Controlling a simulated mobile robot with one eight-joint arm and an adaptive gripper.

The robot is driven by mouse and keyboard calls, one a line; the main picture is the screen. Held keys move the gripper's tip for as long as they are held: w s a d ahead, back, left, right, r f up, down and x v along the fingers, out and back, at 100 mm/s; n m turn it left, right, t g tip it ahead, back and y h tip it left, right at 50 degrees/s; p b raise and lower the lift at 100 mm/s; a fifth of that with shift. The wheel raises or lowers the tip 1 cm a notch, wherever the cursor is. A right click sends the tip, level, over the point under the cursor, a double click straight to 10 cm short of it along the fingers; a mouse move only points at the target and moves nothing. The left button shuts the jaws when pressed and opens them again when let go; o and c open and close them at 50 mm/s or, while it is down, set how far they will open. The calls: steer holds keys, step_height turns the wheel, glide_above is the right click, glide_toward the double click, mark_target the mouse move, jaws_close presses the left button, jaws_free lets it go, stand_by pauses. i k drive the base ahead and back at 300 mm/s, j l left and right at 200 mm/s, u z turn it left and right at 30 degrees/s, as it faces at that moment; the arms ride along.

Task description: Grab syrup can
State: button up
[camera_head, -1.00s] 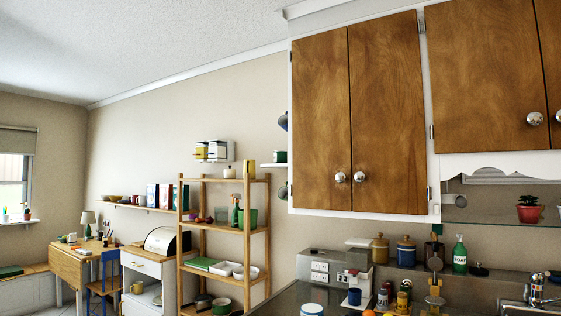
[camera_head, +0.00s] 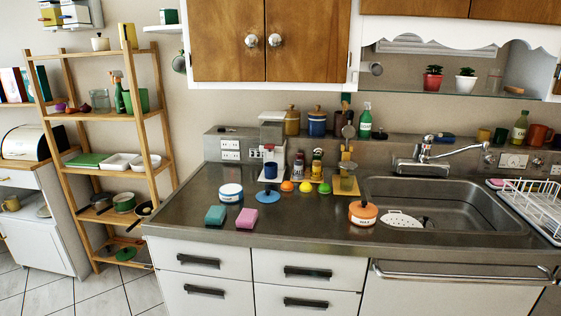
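I cannot pick out a syrup can for certain; labels are too small to read. Possible small containers are the dark bottle with a yellow label (camera_head: 317,165) and the pale jar (camera_head: 298,166) at the back of the counter. A small green can or tin (camera_head: 168,17) stands on a wall shelf at the upper left. My gripper is not in view.
The steel counter (camera_head: 300,225) holds a blue-and-white pot (camera_head: 231,193), an orange-lidded pot (camera_head: 363,212), two sponges (camera_head: 233,218) and small round fruits. A sink (camera_head: 430,200) is on the right. A wooden shelf rack (camera_head: 164,130) stands left; tiled floor is bare at lower left.

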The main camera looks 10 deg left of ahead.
mark_target(167, 16)
steer(key=i+j, duration=0.1)
steer(key=j, duration=0.35)
steer(key=i+j, duration=0.1)
steer(key=j, duration=0.35)
steer(key=i+j, duration=0.15)
steer(key=j, duration=0.3)
steer(key=i+j, duration=0.1)
steer(key=j, duration=0.35)
steer(key=i+j, duration=0.1)
steer(key=j, duration=0.4)
steer(key=i+j, duration=0.1)
steer(key=j, duration=0.35)
steer(key=i+j, duration=0.15)
steer(key=j, duration=0.3)
